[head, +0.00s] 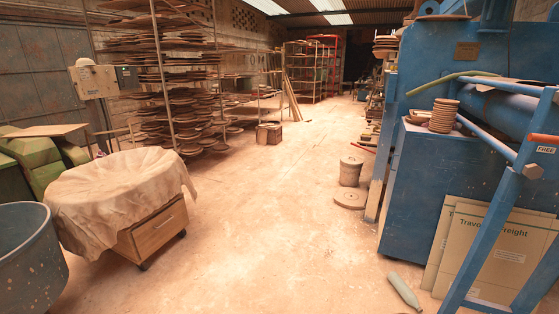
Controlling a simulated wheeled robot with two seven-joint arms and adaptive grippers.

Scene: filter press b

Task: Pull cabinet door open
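No cabinet with a plainly recognisable door shows in the head view. The closest thing is a low wooden box on casters (155,232) at the left, with a small handle on its front face. That front looks closed. I cannot tell whether it is a door or a drawer. A pale cloth (115,185) drapes over its top and hides much of it. Neither of my grippers is in view.
A blue machine (425,180) and flat cardboard packs (500,250) stand at the right. A grey bottle-like object (404,291) lies on the floor. A blue tub (28,255) is at lower left. Racks (170,80) line the back left. The middle floor is clear.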

